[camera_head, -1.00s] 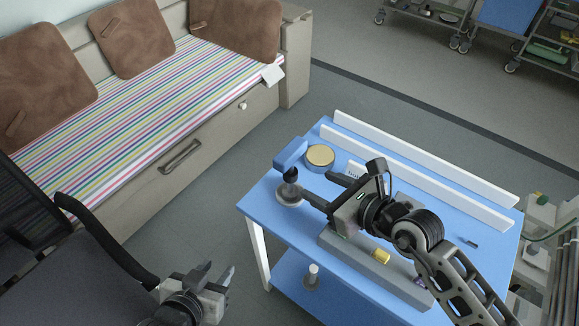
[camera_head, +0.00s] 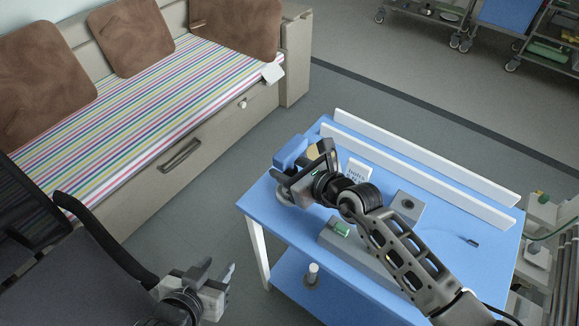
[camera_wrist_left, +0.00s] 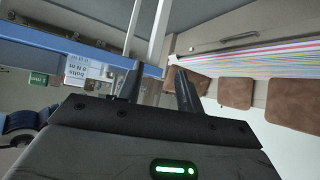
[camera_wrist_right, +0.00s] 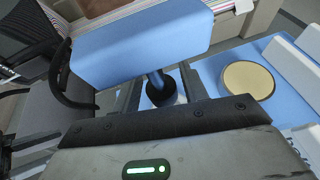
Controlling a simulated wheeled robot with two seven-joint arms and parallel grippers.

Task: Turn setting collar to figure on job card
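My right gripper (camera_head: 284,184) is at the left end of the blue table, over the upright dark-topped post seen there earlier. In the right wrist view, the dark, rounded top of this post (camera_wrist_right: 162,92) stands between the two fingers, which look apart with a gap on the left side. Which part is the setting collar I cannot tell. A white card with printed text (camera_head: 358,171), likely the job card, stands on the table; its figure is too small to read. My left gripper (camera_head: 216,272) is open and empty, away from the table.
A blue block (camera_head: 290,151) and a gold-topped disc (camera_wrist_right: 248,81) are close to my right gripper. A grey block with a green piece (camera_head: 342,229) lies along the table's front. White rails (camera_head: 420,170) line the back. A striped bench (camera_head: 130,95) is at left.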

